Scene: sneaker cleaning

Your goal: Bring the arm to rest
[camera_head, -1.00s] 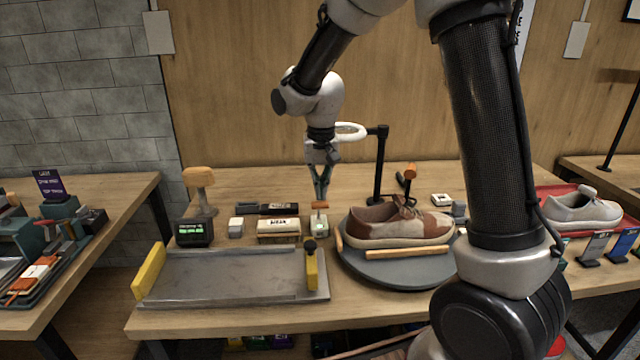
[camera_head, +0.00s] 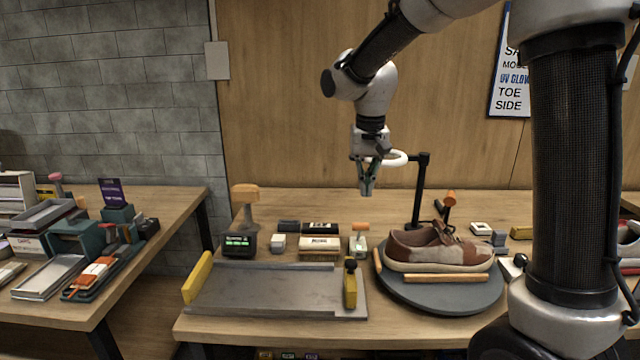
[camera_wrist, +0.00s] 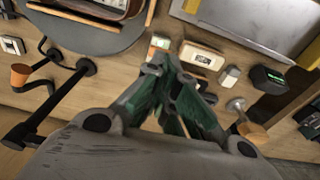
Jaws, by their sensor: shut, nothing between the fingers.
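My gripper (camera_head: 367,190) is shut and empty, pointing down above the back part of the workbench (camera_head: 400,328). It hangs clear of the bench top, a little left of the black stand with the white ring lamp. In the wrist view my gripper (camera_wrist: 160,66) shows with its fingertips together and nothing between them. My arm comes down from the upper right of the head view.
A brown and beige sneaker (camera_head: 438,249) sits on a grey round turntable (camera_head: 440,294). The black lamp stand (camera_head: 420,185) rises close to my gripper's right. A metal tray (camera_head: 270,292), a small display (camera_head: 239,244) and brushes (camera_head: 320,245) lie below. A side table (camera_head: 110,292) stands left.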

